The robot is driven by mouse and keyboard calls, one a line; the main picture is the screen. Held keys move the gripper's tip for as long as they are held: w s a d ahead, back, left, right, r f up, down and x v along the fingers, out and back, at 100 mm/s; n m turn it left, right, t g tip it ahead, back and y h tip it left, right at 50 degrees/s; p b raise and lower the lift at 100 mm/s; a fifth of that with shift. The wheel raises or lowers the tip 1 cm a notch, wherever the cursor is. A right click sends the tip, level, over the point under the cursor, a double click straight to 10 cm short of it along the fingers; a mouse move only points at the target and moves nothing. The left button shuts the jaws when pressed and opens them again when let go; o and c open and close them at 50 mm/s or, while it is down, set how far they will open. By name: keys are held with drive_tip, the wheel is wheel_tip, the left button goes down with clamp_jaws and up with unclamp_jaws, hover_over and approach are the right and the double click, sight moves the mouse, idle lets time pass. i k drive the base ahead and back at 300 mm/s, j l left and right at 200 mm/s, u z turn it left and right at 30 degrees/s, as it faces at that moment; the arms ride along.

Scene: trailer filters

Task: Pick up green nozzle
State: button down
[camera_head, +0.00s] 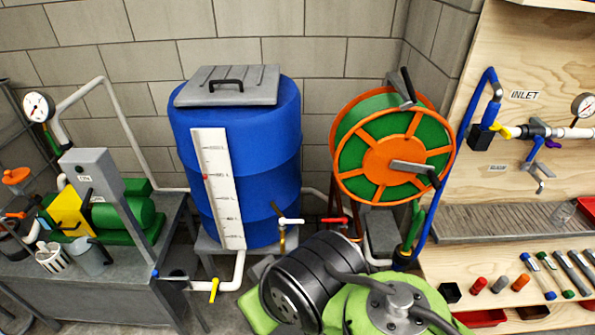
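I cannot clearly make out a green nozzle. A narrow green piece (413,226) hangs upright below the hose reel, beside the blue hose (438,207); I cannot tell whether it is a nozzle or part of the green hose. On the wooden bench at the right lie a small red piece (478,285), a grey piece (499,285) and an orange piece (520,282). Slim tools with green and blue ends (546,275) lie to their right. My gripper is not in view. Large green and black parts, seemingly my arm, fill the bottom middle and hide what is behind them.
A blue barrel (265,150) with a scale stands left of the orange hose reel (393,155). A grey bench (90,285) with a green pump is at the left. Valves and pipes line the wooden panel (550,60). Red trays (482,318) sit below the right bench.

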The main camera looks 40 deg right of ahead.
sight(404, 250)
drive_tip(key=l+z, duration=0.1)
drive_tip(key=z, duration=2.25)
